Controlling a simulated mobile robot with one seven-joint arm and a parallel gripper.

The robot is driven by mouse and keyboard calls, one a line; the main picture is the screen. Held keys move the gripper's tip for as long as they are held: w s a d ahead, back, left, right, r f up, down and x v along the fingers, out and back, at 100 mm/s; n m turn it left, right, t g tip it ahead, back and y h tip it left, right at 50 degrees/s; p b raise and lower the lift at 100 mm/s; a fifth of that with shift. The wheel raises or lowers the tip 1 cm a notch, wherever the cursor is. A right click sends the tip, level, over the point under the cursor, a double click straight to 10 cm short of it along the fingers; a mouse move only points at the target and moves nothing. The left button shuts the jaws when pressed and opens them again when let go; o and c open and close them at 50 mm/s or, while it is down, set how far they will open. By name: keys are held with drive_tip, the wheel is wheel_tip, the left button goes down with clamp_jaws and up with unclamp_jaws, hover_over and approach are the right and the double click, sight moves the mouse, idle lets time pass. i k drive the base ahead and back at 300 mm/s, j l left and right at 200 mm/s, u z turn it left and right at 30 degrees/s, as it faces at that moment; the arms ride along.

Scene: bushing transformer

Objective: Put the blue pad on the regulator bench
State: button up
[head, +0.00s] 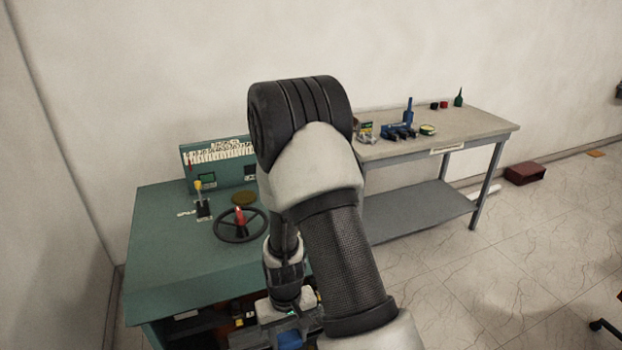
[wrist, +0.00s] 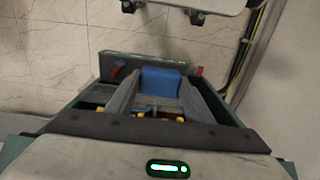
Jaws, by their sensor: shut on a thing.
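The blue pad (wrist: 161,80) shows in the wrist view between the two grey fingers of my gripper (wrist: 162,96), which is shut on it. In the head view my gripper (head: 288,312) is low in front of the green bench, and a bit of blue (head: 289,340) shows below it. The green bench (head: 160,235) has a gauge panel, a handwheel and a yellow-topped lever on it. A grey workbench (head: 465,125) with an unreadable label stands to its right. I cannot tell from labels which one is the regulator bench.
On the grey workbench are a blue tool (head: 400,131), a blue bottle (head: 409,110), red and black items and a green bottle (head: 459,97). The green bench's handwheel (head: 240,224) stands up from its top; its front left top is clear. A dark red box (head: 525,173) lies on the floor.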

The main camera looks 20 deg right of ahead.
sight(468, 122)
drive_tip(key=k+l, duration=0.1)
drive_tip(key=l, duration=0.8)
drive_tip(key=k+l, duration=0.15)
drive_tip(key=l, duration=1.7)
drive_tip(key=i+l, duration=0.15)
drive_tip(key=l, duration=0.15)
drive_tip(key=i+l, duration=0.15)
drive_tip(key=l, duration=0.2)
drive_tip(key=i+l, duration=0.1)
drive_tip(key=l, duration=0.2)
drive_tip(key=i+l, duration=0.45)
drive_tip(key=l, duration=0.15)
drive_tip(key=i+l, duration=0.45)
drive_tip(key=l, duration=0.15)
drive_tip(key=i+l, duration=0.4)
drive_tip(key=l, duration=0.2)
drive_tip(key=i+l, duration=0.1)
drive_tip(key=l, duration=0.2)
drive_tip(key=i+l, duration=0.1)
drive_tip(key=l, duration=0.25)
drive_tip(key=i+l, duration=0.15)
drive_tip(key=l, duration=0.15)
